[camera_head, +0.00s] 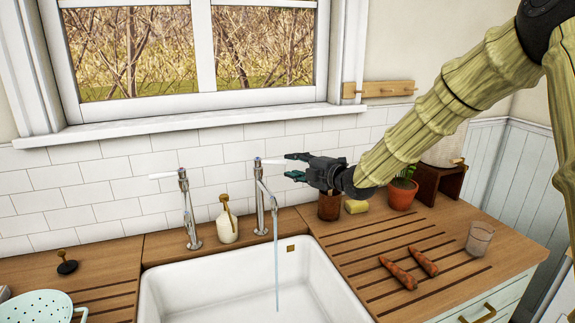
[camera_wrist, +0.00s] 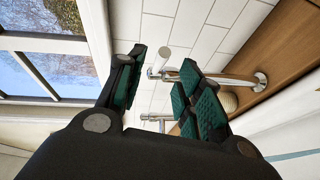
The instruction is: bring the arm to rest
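My gripper (camera_head: 290,166) is above the right rim of the sink, at the height of the right tap's lever. Its two green-padded fingers are apart, with nothing held between them; the wrist view also shows the open fingers (camera_wrist: 160,80). The right tap (camera_head: 262,205) stands just left of the fingertips, and its white lever (camera_head: 272,161) is close to them. I cannot tell whether they touch. Water runs from this tap into the white sink (camera_head: 180,285). My arm reaches in from the upper right.
The left tap (camera_head: 188,210) and a soap bottle (camera_head: 227,222) stand behind the sink. On the right counter are a brown cup (camera_head: 329,207), a sponge (camera_head: 356,206), a potted plant (camera_head: 402,192), two carrots (camera_head: 398,273) and a glass (camera_head: 479,239). A colander (camera_head: 38,307) is at left.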

